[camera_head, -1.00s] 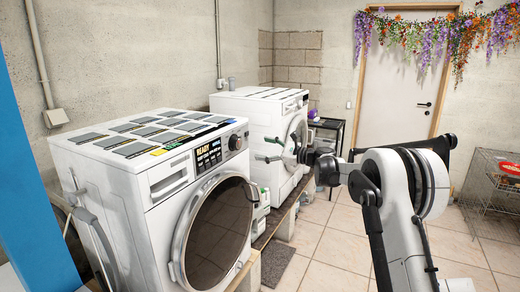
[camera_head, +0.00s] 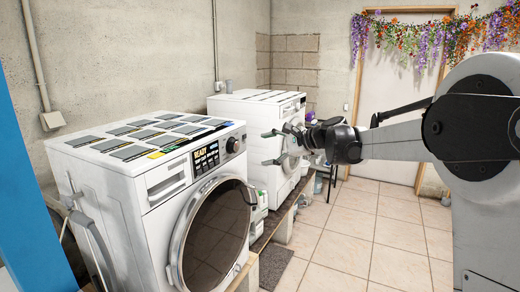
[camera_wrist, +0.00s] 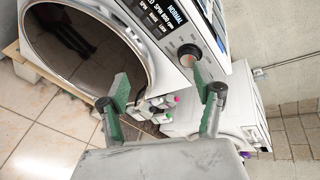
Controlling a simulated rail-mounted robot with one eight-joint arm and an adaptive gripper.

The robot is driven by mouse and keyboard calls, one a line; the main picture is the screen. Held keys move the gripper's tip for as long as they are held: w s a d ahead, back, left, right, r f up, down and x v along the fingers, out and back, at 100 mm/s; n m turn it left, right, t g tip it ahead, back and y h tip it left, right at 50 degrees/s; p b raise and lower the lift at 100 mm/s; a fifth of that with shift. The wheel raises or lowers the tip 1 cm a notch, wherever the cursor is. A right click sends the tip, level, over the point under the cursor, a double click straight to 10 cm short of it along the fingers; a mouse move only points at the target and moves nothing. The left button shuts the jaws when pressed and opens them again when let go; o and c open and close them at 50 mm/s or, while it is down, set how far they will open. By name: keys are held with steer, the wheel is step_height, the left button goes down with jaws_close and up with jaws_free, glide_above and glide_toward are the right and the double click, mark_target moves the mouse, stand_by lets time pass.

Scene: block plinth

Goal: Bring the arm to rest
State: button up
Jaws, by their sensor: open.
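My gripper (camera_head: 272,148) is in the middle of the head view, in front of the far washing machine (camera_head: 253,108) as seen from there. Its fingers point left and stand apart, with nothing between them. In the wrist view my gripper (camera_wrist: 165,98) also shows open and empty, its green-padded fingers spread. The near washing machine (camera_head: 120,188) stands at the left in the head view, its round door (camera_head: 215,235) shut. Its door and control panel (camera_wrist: 160,18) fill the top of the wrist view. I cannot tell the exact gap between fingers and machine.
Both machines stand on a low block plinth (camera_head: 243,274). Several small bottles (camera_wrist: 155,110) stand between the machines. Several dark flat panels (camera_head: 125,150) lie on the near machine. A door (camera_head: 395,90) with a flower garland (camera_head: 430,32) is at the back.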

steer(key=s+d+f+n+h, duration=0.1)
steer(key=s+d+n+h, duration=0.25)
steer(key=s, duration=0.85)
steer(key=s+d+f+n+h, duration=0.1)
steer(key=s+d+n+h, duration=0.25)
steer(key=s, duration=0.95)
steer(key=s+d+f+n+h, duration=0.1)
steer(key=s+d+f, duration=0.2)
steer(key=s, duration=0.4)
steer(key=s+d+f+n+h, duration=0.2)
steer(key=s+d+f, duration=0.2)
steer(key=s, duration=0.3)
steer(key=s+d+f+n+h, duration=0.1)
steer(key=s+d+f+n, duration=0.1)
steer(key=s, duration=0.5)
steer(key=shift+s+d+f+h, duration=0.3)
steer(key=shift+d+f, duration=0.35)
steer(key=shift+f, duration=0.05)
